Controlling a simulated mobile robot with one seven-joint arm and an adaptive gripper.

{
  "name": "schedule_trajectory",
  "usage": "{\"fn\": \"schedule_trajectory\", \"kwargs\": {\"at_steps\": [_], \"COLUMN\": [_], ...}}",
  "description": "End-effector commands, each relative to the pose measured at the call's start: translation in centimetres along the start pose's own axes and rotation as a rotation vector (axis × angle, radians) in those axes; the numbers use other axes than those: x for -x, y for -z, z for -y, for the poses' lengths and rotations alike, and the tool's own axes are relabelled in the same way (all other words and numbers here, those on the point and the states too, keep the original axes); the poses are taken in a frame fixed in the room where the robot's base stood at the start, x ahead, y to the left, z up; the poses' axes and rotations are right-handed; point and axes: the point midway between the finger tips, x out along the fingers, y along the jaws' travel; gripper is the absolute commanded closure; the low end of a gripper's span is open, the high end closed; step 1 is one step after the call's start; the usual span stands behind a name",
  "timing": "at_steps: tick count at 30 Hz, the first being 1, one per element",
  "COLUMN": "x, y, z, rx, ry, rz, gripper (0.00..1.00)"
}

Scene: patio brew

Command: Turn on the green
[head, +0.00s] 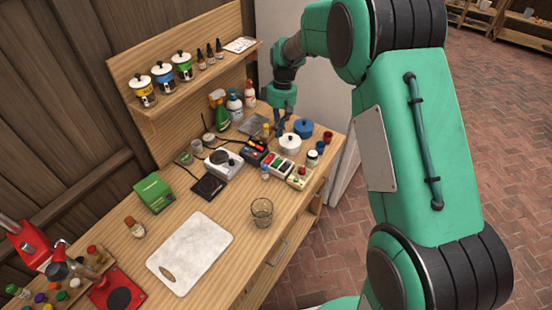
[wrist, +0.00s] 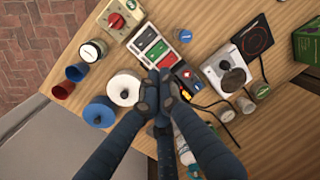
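A pale switch box (wrist: 137,46) with coloured rockers lies on the bench. Its green rocker (wrist: 156,51) shows in the wrist view, beside a red one (wrist: 145,37). In the head view the box (head: 278,167) is near the right end of the bench. My gripper (wrist: 159,78) has its dark fingertips together, with nothing seen between them. In the wrist view the tips lie just below the box in the picture, near its end. In the head view my gripper (head: 282,132) points down behind the box. Contact with the box cannot be told.
A box with a red knob (head: 301,175) stands right of the switch box, and a black box (head: 251,153) left. A white pot (head: 290,144) and blue pot (head: 304,128) stand close to my gripper. A glass (head: 262,212) and white board (head: 190,252) lie forward.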

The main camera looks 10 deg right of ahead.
Motion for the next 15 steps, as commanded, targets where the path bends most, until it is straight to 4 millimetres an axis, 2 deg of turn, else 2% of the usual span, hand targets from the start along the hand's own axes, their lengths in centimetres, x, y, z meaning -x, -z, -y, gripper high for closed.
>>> {"fn": "schedule_trajectory", "kwargs": {"at_steps": [15], "x": [-0.64], "y": [-0.01], "z": [0.01], "rx": [-0.001], "ry": [0.000], "rz": [0.000], "gripper": [1.00]}}
